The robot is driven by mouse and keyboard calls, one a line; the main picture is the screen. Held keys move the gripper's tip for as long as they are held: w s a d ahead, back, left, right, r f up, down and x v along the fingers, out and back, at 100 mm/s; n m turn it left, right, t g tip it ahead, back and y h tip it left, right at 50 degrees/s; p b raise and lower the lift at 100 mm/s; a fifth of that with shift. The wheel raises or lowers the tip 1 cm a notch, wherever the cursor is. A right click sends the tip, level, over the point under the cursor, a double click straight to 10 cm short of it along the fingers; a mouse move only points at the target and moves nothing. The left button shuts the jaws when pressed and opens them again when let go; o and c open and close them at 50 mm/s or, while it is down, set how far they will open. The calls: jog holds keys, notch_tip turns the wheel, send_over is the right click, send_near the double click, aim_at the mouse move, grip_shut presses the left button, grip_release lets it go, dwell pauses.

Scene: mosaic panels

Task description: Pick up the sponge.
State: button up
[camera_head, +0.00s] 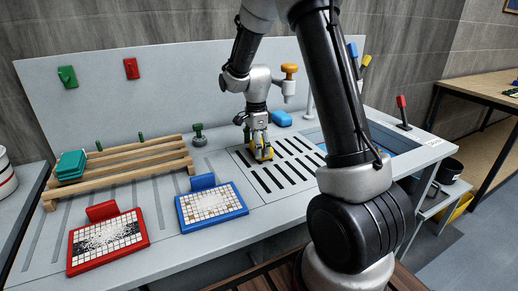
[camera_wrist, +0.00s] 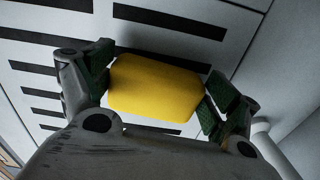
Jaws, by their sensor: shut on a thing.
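The sponge (camera_wrist: 155,90) is a yellow block with cut corners, large in the middle of the wrist view. My gripper (camera_wrist: 159,86) is shut on it, with a dark green finger pad at each side. In the head view my gripper (camera_head: 257,146) points down over the slotted part of the bench, and a yellow patch of the sponge (camera_head: 265,153) shows between the fingers. Fingers hide part of it there. I cannot tell whether the sponge touches the slotted surface or is just above it.
A blue block (camera_head: 281,118) lies behind my gripper. A blue-framed mosaic panel (camera_head: 211,206) and a red-framed one (camera_head: 107,240) lie at the front left. A wooden rack (camera_head: 128,165) holds teal pieces (camera_head: 70,165). A blue-lined basin (camera_head: 385,142) is at the right.

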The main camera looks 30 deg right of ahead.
notch_tip(320, 180, up, 18)
dwell(0.5)
jog(key=shift+o, duration=0.8)
jog(key=shift+c, duration=1.3)
jog(key=shift+s, duration=0.1)
